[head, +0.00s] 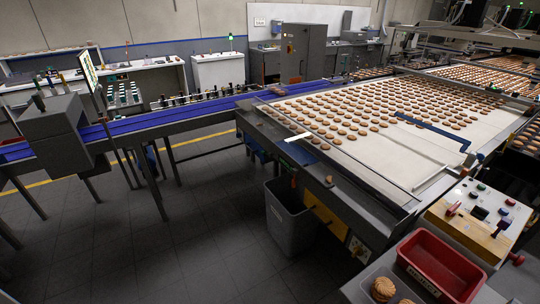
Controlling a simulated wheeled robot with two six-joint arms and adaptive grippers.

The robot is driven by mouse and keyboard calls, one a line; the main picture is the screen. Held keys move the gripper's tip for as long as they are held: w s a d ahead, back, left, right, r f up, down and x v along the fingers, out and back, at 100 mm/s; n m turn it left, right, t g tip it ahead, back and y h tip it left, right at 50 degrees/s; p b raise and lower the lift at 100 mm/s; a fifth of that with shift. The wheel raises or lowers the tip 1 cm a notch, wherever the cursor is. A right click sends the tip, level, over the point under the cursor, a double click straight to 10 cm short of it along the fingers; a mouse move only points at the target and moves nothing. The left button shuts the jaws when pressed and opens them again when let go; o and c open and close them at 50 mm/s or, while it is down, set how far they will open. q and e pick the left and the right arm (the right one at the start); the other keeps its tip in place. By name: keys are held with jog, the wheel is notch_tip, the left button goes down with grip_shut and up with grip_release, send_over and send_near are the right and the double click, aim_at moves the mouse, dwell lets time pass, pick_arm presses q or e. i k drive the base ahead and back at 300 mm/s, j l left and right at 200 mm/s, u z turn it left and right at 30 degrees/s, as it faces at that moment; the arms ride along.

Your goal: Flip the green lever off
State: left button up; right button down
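The control box (476,228) stands at the lower right of the head view, beside the near end of the wide biscuit conveyor. A small green knob or button (481,187) shows on its upper part. Two red-tipped handles show on it, one on the left (452,208) and one on the right (501,226). A clearly green lever cannot be told apart at this size, nor its position. Neither of my grippers is in view.
A red tray (413,272) and a clear container with biscuits (383,289) sit in front of the control box. The wide conveyor (335,165) carries many biscuits. A grey bin (291,222) stands beneath its edge. Open floor (190,240) lies to the left.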

aim_at(270, 154)
jog(key=i+j+z, duration=0.15)
jog(key=i+j, duration=0.2)
jog(key=j, duration=0.2)
jog(key=i+j+z, duration=0.1)
jog(key=i+j, duration=0.25)
jog(key=j, duration=0.2)
jog(key=i+j+z, duration=0.15)
jog(key=i+j, duration=0.2)
jog(key=j, duration=0.25)
jog(key=i+j+z, duration=0.15)
jog(key=i+j, duration=0.15)
jog(key=j, duration=0.35)
jog(key=i+j+z, duration=0.1)
jog(key=i+j, duration=0.15)
jog(key=j, duration=0.4)
jog(key=i+j+z, duration=0.15)
jog(key=j, duration=0.5)
jog(key=i+j+z, duration=0.15)
jog(key=i+j, duration=0.15)
jog(key=j, duration=0.45)
jog(key=i+j+z, duration=0.1)
jog(key=j, duration=0.6)
